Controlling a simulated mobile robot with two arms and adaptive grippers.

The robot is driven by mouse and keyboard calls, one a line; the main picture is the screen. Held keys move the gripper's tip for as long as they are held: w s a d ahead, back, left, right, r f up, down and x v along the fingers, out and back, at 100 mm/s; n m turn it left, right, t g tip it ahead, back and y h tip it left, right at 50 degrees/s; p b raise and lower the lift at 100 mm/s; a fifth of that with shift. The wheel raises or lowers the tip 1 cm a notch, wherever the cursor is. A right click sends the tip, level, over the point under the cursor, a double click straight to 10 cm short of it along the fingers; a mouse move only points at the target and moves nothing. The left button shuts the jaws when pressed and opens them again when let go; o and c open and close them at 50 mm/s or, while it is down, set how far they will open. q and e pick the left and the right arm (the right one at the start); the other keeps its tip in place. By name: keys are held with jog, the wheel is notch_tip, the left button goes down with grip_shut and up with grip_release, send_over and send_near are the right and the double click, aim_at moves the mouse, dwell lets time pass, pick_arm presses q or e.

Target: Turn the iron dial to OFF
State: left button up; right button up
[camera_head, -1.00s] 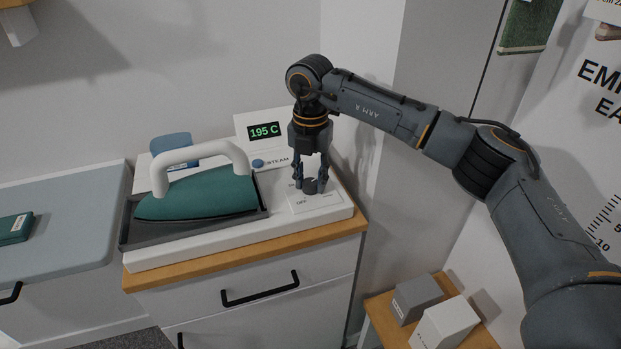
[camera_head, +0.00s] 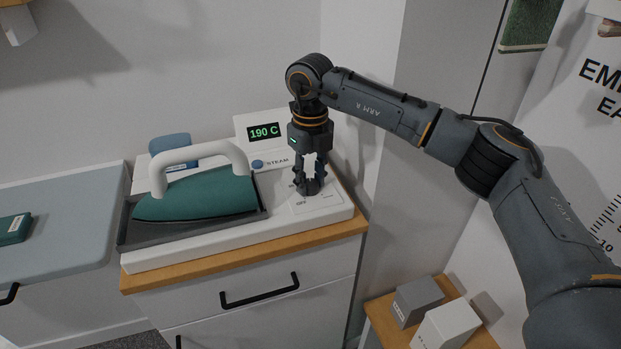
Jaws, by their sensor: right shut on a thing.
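The iron station (camera_head: 190,247) is a white base on a wood-topped cabinet. A green iron (camera_head: 198,197) with a white handle rests in its dark tray. The dial sits on a light plate (camera_head: 318,203) at the right of the base, with OFF printed at the plate's lower left. My right gripper (camera_head: 309,189) points straight down and is shut on the dial, whose body is mostly hidden by the fingers. The dial's pointer direction cannot be made out. My left gripper is not in view.
A grey-blue ironing board (camera_head: 60,225) with a green box (camera_head: 15,229) is at the left. Grey and white boxes (camera_head: 445,322) stand on a low wooden stand at lower right. The wall is close behind the station.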

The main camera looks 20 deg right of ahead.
jog(key=n, duration=1.4)
jog(key=shift+n, duration=0.3)
jog(key=n, duration=0.3)
jog(key=shift+n, duration=0.3)
jog(key=n, duration=0.3)
jog(key=shift+n, duration=0.4)
jog(key=n, duration=0.4)
jog(key=shift+n, duration=1.7)
